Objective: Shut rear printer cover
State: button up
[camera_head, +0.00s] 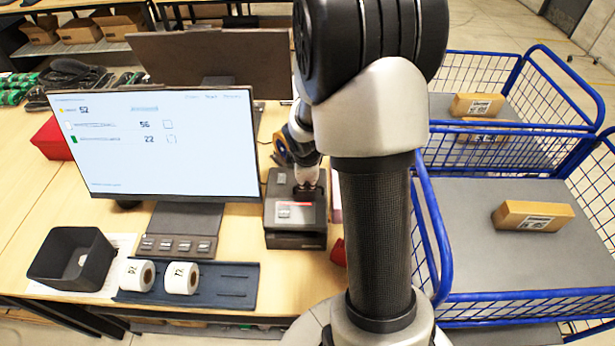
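The printer (297,240) is a dark, boxy machine on the wooden table, just right of the monitor. Its top carries a lighter grey panel with a small red mark. My gripper (307,188) points down at the rear part of the printer's top and looks to be at or just above it. The view does not show whether it touches. My arm and the gripper's own body hide part of the printer's rear. I cannot tell how far the rear cover stands open, nor whether the fingers are apart.
A monitor (155,145) stands left of the printer. In front are a dark rail (228,282) with two label rolls (181,278) and a black bin (50,264). Blue-framed carts (470,215) holding boxes stand to the right. A red bin (50,140) is at far left.

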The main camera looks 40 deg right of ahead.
jog(key=v, duration=1.2)
jog(key=shift+c, duration=0.5)
